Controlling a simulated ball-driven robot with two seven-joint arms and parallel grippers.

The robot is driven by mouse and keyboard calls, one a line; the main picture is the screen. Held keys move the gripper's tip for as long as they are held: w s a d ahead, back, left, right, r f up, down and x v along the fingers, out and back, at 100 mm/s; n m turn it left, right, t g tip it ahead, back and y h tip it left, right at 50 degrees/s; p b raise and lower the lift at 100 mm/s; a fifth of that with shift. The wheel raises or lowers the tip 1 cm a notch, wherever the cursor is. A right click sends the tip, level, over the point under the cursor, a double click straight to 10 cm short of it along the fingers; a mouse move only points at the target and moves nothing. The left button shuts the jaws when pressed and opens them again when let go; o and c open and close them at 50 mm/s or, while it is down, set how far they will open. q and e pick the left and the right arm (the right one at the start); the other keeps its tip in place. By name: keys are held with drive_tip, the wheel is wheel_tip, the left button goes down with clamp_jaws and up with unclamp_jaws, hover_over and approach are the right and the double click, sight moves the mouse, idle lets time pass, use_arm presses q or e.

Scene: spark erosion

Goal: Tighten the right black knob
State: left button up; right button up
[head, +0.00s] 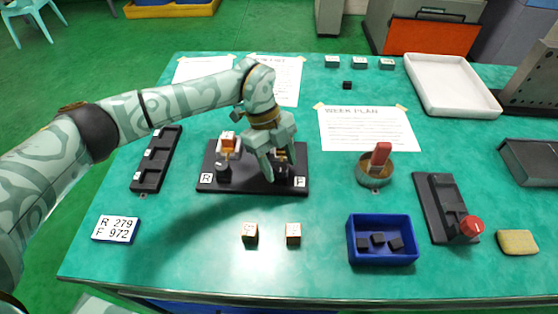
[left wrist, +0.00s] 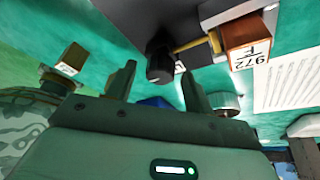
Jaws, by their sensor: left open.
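The black base plate (head: 245,184) carries two fixtures, marked R on the left and F on the right. The left black knob (head: 223,173) stands on the R side. The right black knob (left wrist: 160,57) shows in the left wrist view, beyond and between my fingertips; in the head view my gripper mostly hides it. Next to it, the copper block (left wrist: 240,40) labelled 972 F sits in its holder. My left gripper (head: 279,176) is open over the F side, fingers pointing down. In the left wrist view its fingers (left wrist: 157,80) are apart; I cannot tell whether they touch the knob.
A blue tray (head: 383,259) with black pieces, a round tin (head: 375,175), and a dark fixture with a red knob (head: 471,227) stand to the right. A black slotted rack (head: 157,160) lies left.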

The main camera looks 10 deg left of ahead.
use_arm(q)
drive_tip(key=c, duration=1)
drive_tip(key=shift+o, duration=0.2)
